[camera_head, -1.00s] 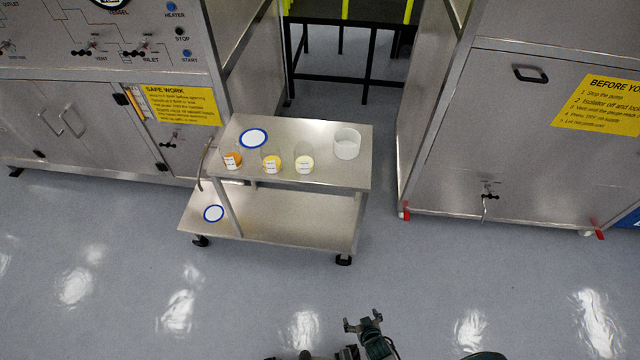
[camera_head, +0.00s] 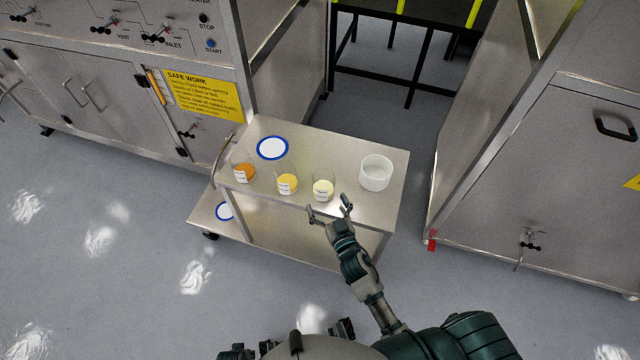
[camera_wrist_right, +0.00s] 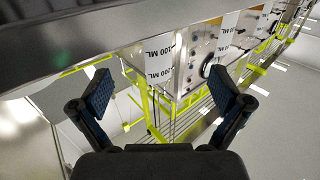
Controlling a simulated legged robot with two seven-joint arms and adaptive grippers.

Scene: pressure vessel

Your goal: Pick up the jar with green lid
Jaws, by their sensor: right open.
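Three small clear jars with white labels stand in a row on the steel cart's top: one with orange contents (camera_head: 244,173), one with yellow (camera_head: 287,183) and one with pale yellow (camera_head: 323,189). I see no green lid on any of them. My right gripper (camera_head: 329,208) is open and empty at the cart's front edge, just in front of the pale yellow jar. In the right wrist view, its spread fingers (camera_wrist_right: 153,90) point towards labels reading 100 ML (camera_wrist_right: 160,62), with nothing between them.
Steel cabinets stand left (camera_head: 90,90) and right (camera_head: 560,190).

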